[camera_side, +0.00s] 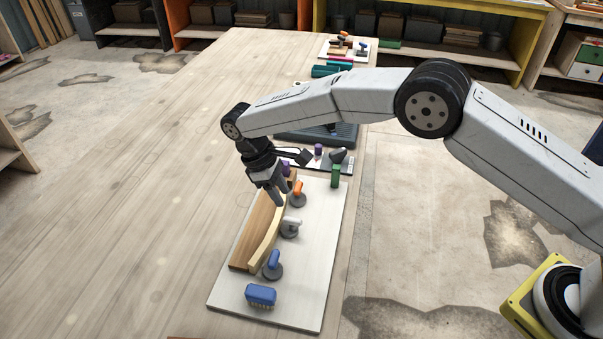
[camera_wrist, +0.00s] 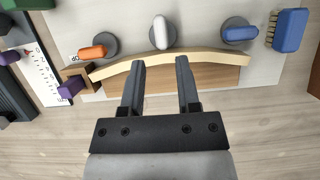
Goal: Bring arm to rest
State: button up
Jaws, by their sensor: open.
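My gripper (camera_side: 271,192) hangs pointing down over the far part of the white board, above the wooden pieces. In the wrist view my gripper (camera_wrist: 160,75) has its two dark fingers apart with nothing held between them. The curved pale wood strip (camera_side: 267,242) lies along the edge of a brown wood block (camera_side: 246,246). In the wrist view the strip (camera_wrist: 217,57) arches just past the fingertips, and the block (camera_wrist: 215,77) shows behind the fingers. Orange (camera_side: 299,191), white (camera_side: 290,226) and blue (camera_side: 273,264) handled round pieces stand along the strip's outer side.
A blue brush (camera_side: 261,294) lies at the white board's (camera_side: 300,310) near end. Purple (camera_wrist: 70,88) and green (camera_side: 336,175) pieces are near the far end. A dark tray (camera_side: 330,137) and more tools stand beyond. The table left of the board is clear.

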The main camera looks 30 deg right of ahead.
jog(key=shift+d+r, duration=0.35)
jog(key=shift+d, duration=0.15)
jog(key=s+d+r+m+t+y, duration=0.1)
jog(key=s+d+r+m, duration=0.15)
jog(key=d, duration=0.35)
jog(key=s+d+r+m+t+y, duration=0.1)
jog(key=s+d+r+m+t, duration=0.2)
jog(key=d, duration=0.4)
jog(key=s+d+m+t, duration=0.1)
jog(key=s+d, duration=0.3)
jog(key=s, duration=0.4)
jog(key=s+d+m+y, duration=0.1)
jog(key=s+d, duration=0.3)
jog(key=s, duration=0.4)
jog(key=shift+d+r+m+t, duration=0.3)
jog(key=shift+m+t, duration=0.1)
jog(key=shift+m, duration=0.25)
